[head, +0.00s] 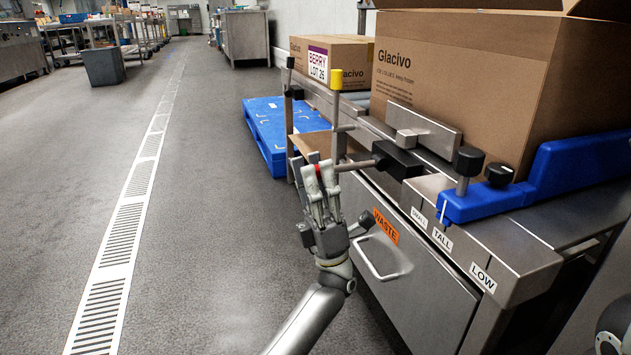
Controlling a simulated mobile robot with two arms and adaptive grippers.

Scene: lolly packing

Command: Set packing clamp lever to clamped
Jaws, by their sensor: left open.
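An upright metal lever with a yellow grip (336,79) stands at the left edge of the packing bench. Beside its lower end, a short rod runs to a black block (397,159) near the metal plate (424,129) at the carton. I cannot tell for sure which part is the clamp lever or its setting. My left gripper (320,172) is open, pointing up, below the yellow grip and just left of the rod. A small red mark shows at its fingertips; I cannot tell whether the fingers touch anything. My right gripper is out of view.
A large Glacivo carton (455,85) stands on the bench, with a smaller labelled carton (330,60) behind. A blue arm (580,165) with black knobs lies in front. A waste drawer (410,275) is below.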

